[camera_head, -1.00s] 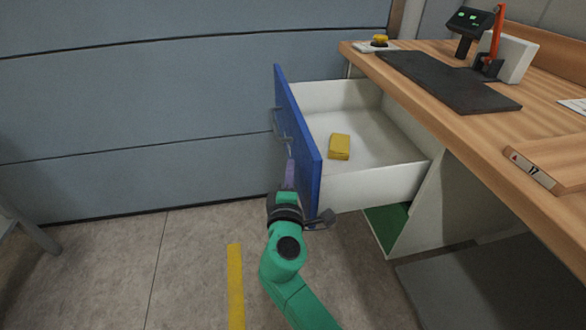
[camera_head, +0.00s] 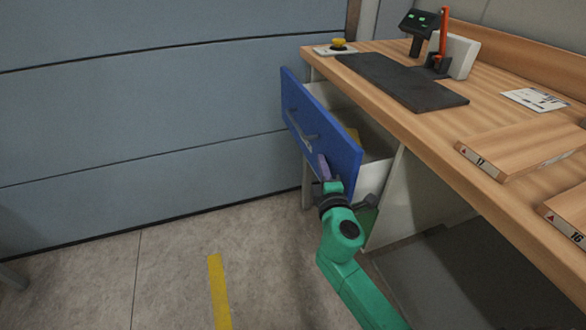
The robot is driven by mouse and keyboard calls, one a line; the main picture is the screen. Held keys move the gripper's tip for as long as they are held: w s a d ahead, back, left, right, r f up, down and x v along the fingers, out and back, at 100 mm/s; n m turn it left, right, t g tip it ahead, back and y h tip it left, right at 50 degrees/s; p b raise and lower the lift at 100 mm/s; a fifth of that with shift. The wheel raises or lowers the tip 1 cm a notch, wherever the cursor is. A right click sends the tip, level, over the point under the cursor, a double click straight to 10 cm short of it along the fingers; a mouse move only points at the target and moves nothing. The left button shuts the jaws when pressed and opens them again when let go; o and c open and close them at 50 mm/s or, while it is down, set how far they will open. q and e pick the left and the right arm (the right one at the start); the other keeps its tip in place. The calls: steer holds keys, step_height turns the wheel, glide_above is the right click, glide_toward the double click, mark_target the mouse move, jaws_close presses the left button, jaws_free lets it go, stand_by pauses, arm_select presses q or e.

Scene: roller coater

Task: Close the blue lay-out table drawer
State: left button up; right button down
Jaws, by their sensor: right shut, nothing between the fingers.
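The blue drawer front (camera_head: 318,122) belongs to a white drawer under the wooden lay-out table (camera_head: 420,135). The drawer stands partly out, and a short stretch of its white inside shows. A grey bar handle (camera_head: 300,130) is on the outer face. My right gripper (camera_head: 322,162) is shut and empty, at the outer face of the blue front, just below the handle. It appears to touch the front, but the exact contact is hard to see. My left gripper is not in view.
A grey panelled wall (camera_head: 140,100) is behind. The floor (camera_head: 170,270) to the left is clear, with a yellow stripe (camera_head: 219,290).

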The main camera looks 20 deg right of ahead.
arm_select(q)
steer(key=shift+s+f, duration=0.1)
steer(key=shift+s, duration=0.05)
arm_select(e)
steer(key=d, duration=1.1)
steer(key=shift+w+d, duration=0.35)
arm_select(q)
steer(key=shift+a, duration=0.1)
